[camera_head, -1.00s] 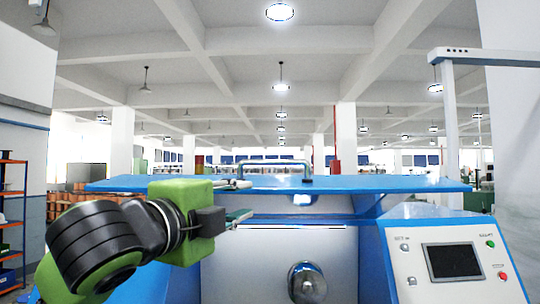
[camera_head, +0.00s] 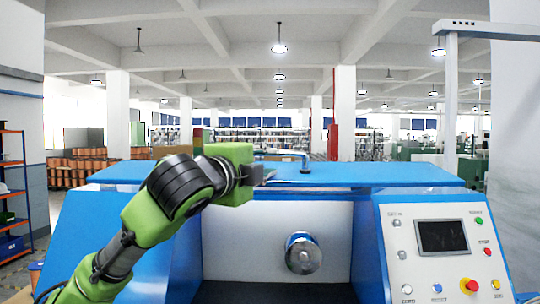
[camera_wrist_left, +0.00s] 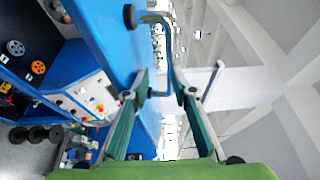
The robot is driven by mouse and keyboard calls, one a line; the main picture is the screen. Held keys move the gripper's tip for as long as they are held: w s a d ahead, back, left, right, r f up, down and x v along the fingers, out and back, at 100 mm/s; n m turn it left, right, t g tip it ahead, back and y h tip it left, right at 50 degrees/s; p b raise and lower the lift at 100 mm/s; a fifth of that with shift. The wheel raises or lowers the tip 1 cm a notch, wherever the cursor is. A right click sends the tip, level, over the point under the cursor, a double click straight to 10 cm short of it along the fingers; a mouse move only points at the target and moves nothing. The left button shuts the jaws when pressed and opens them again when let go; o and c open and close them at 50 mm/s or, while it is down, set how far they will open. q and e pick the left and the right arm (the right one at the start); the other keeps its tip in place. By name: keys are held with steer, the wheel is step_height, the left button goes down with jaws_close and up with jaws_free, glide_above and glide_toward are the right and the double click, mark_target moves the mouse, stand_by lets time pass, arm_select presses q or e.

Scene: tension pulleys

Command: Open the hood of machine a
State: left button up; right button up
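Machine a's blue hood (camera_head: 340,176) lies flat and down over the pale front panel (camera_head: 240,247), with no clear gap under its front edge. A bent bar handle (camera_head: 285,155) stands on top of it. My left gripper (camera_head: 268,177) is above the hood's front left part, just left of the handle. In the left wrist view, the fingers (camera_wrist_left: 165,90) are spread apart. The blue-looking handle (camera_wrist_left: 169,55) shows between and beyond their tips, and nothing is clasped. Exact depth to the handle is unclear. My right gripper is not in view.
A control panel (camera_head: 442,236) with a screen and several buttons is at the machine's right. A round metal knob (camera_head: 303,253) sticks out of the front panel. A shelf rack (camera_head: 14,190) stands far left. The space above the hood is open.

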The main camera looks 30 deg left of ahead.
arm_select(q)
steer(key=shift+w+f, duration=0.25)
steer(key=shift+w, duration=0.3)
steer(key=shift+o, duration=0.5)
steer(key=shift+w+f, duration=0.2)
steer(key=shift+w, duration=0.35)
jaws_close()
step_height(320, 180, down, 13)
steer(key=s+m+t+b, duration=0.1)
steer(key=t+b, duration=0.1)
steer(key=b, duration=1.2)
steer(key=shift+s+d, duration=0.35)
steer(key=shift+d, duration=0.05)
steer(key=shift+c, duration=0.5)
jaws_free()
steer(key=shift+s, duration=0.1)
